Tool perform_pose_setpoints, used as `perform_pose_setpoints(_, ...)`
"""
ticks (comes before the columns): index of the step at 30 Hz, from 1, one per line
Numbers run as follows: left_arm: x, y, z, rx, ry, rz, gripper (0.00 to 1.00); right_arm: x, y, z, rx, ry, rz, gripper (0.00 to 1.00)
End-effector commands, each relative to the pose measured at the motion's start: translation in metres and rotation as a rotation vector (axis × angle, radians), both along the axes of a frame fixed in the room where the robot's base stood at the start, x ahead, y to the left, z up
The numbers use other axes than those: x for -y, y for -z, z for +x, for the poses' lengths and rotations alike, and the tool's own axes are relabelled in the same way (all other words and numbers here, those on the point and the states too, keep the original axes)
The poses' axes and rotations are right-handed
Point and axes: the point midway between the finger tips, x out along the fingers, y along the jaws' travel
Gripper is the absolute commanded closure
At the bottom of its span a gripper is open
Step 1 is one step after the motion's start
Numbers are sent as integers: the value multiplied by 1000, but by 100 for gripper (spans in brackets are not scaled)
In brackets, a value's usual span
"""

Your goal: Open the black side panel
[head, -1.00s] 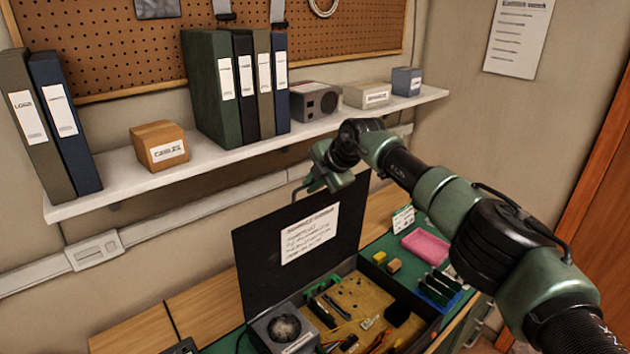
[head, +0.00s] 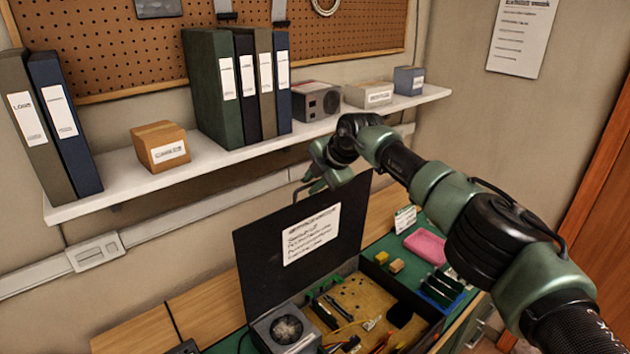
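The black side panel (head: 262,260) stands raised at the back of an open case, tilted upright, with a white printed label (head: 312,234) on its face. The case (head: 398,286) lies open below it, with tools and small parts inside. My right gripper (head: 312,188) is at the panel's top edge, by a thin dark handle-like loop. I cannot tell whether it touches the panel, and its fingers are too small and partly hidden to read. My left gripper is not in view.
A wall shelf (head: 215,158) with binders and boxes runs just behind and above my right gripper. A grey fan unit (head: 284,330), a pink pad (head: 426,245) and a blue rack (head: 440,288) sit on the workbench around the panel.

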Motion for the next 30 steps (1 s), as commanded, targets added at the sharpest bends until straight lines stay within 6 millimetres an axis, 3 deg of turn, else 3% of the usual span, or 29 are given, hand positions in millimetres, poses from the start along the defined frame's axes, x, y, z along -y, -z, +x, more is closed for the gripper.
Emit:
perform_pose_setpoints(1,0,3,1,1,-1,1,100,0,8,-4,-14,-4,-6,70)
perform_pose_setpoints(5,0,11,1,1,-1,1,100,4,1,-8,-10,-5,-5,70)
perform_pose_setpoints(16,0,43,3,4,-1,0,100,26,-48,-35,3,-1,0,70)
perform_pose_setpoints(21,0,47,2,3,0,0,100,30,-60,-41,4,-1,-1,70)
perform_pose_setpoints(30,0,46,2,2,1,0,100,30,-63,-42,4,0,0,70)
